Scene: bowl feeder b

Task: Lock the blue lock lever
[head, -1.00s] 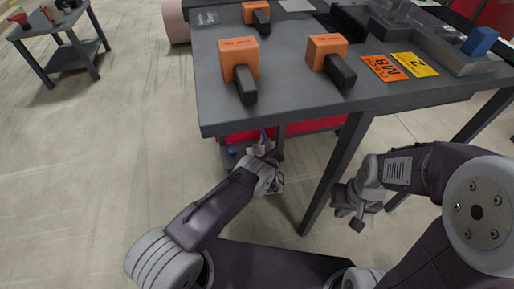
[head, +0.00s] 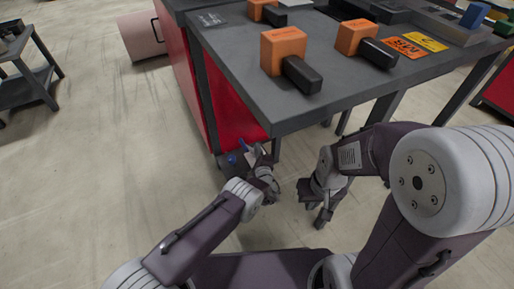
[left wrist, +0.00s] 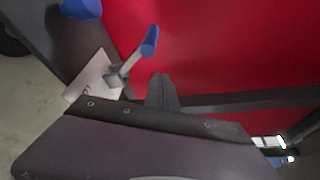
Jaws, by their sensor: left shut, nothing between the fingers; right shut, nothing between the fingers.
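The blue lock lever (head: 243,144) shows under the table's near left corner, just beyond my left gripper. In the left wrist view the lever (left wrist: 149,42) has a blue grip on a grey metal arm, slanting up to the right from a pivot by a pale plate (left wrist: 95,78). My left gripper (head: 262,160) is shut and empty; its dark finger (left wrist: 162,92) shows just below and right of the lever's grip. I cannot tell whether they touch. My right gripper (head: 310,207) is shut and empty, hanging low beside the table, away from the lever.
The grey table (head: 225,70) stands over a red panel (head: 232,110), with orange blocks with black handles (head: 284,50) on top. A second blue knob (head: 231,159) sits left of the lever.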

